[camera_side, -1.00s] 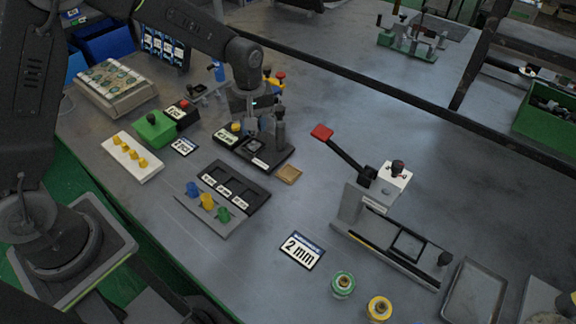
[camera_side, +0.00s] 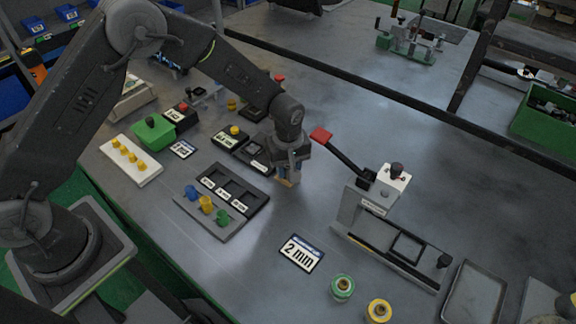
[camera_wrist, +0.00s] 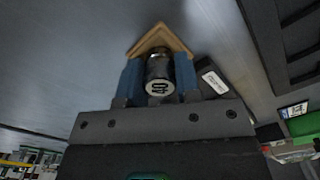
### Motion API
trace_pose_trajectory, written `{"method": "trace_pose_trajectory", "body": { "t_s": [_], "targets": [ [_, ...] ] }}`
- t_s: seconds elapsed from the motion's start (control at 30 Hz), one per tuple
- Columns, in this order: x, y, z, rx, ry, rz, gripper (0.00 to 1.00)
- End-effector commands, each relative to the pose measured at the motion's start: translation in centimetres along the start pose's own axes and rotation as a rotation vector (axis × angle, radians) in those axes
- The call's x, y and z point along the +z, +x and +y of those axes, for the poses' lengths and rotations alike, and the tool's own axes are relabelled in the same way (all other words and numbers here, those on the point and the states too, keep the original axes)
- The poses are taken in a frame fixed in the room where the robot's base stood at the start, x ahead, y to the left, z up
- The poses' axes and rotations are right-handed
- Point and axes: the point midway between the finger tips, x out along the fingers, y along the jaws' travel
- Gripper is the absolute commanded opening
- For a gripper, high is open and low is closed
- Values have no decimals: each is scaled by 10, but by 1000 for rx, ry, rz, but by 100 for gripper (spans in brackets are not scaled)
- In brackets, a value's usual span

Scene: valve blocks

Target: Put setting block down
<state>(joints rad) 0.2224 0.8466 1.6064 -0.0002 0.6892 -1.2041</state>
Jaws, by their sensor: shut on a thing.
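My gripper (camera_side: 287,172) is over the tan square pad (camera_side: 286,184) on the bench, right of the black slotted tray. In the wrist view, the two blue fingers of my gripper (camera_wrist: 158,80) are shut on a dark cylinder (camera_wrist: 159,70), which I take to be the setting block. Its near end has a pale face with dark marking. The tan pad (camera_wrist: 160,35) shows just beyond the block as a pointed corner. The block's far end is hidden, so I cannot tell whether it touches the pad. In the side view the gripper mostly hides the block.
The black slotted tray (camera_side: 258,194) with blue, yellow and green knobs lies to the left. The red-handled lever fixture (camera_side: 373,200) stands close on the right. The 2 mm card (camera_side: 301,253) lies in front, with clear bench around it.

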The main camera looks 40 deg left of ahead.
Motion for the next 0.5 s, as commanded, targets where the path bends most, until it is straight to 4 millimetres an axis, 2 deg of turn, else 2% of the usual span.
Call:
{"method": "trace_pose_trajectory", "body": {
  "t_s": [0.27, 0.3, 0.5],
  "targets": [
    [0, 1, 0, 1, 0, 0, 0],
    [0, 2, 0, 1, 0, 0, 32],
    [0, 2, 0, 1, 0, 0, 51]
  ]
}}
